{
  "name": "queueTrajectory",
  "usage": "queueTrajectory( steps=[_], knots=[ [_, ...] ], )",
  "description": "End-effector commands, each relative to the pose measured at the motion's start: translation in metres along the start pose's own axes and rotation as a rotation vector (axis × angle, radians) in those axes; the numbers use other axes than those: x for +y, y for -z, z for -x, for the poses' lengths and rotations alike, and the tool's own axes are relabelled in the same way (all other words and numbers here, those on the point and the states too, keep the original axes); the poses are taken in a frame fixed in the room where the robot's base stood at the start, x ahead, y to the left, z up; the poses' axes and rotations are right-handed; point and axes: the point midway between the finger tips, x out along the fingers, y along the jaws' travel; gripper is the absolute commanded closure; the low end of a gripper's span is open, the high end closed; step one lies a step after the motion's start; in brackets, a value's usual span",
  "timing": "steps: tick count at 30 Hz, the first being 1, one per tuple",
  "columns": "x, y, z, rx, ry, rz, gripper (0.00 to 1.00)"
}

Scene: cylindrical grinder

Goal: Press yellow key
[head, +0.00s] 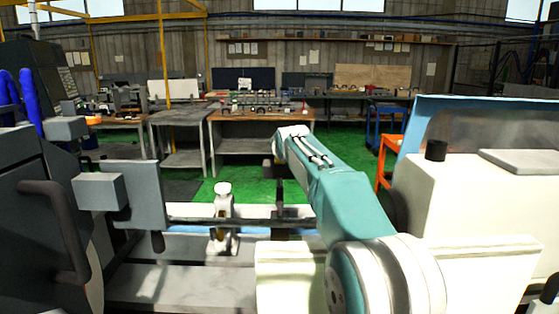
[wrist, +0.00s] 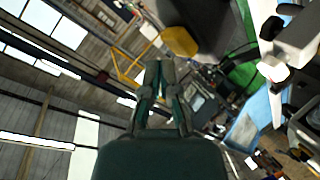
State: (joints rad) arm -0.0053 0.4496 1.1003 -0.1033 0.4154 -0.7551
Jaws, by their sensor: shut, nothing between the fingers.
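My gripper (wrist: 159,68) shows in the wrist view with its fingers together and nothing between them. A dull yellow, rounded flat shape (wrist: 180,41) lies just beyond the fingertips, up and to the right in that view. I cannot tell for sure whether it is the yellow key, or whether the fingertips touch it. No yellow key can be made out in the head view. My teal and white arm reaches forward there, and its gripper end is hidden.
The grinder's grey bed (head: 180,284) lies in front, with a dark headstock (head: 40,190) at left and a white housing (head: 460,190) at right. A slim shaft (head: 262,222) spans the bed. Workbenches (head: 262,125) stand behind on green floor.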

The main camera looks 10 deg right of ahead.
Motion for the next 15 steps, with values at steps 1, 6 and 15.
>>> queueTrajectory(
  steps=[1, 6, 15],
  knots=[
    [0.0000, 0.0000, 0.0000, 0.000, 0.000, 0.000, 1.00],
    [-0.0015, -0.0023, -0.0022, 0.000, 0.000, 0.000, 1.00],
    [-0.0028, -0.0044, -0.0041, 0.000, 0.000, 0.000, 1.00]
  ],
)
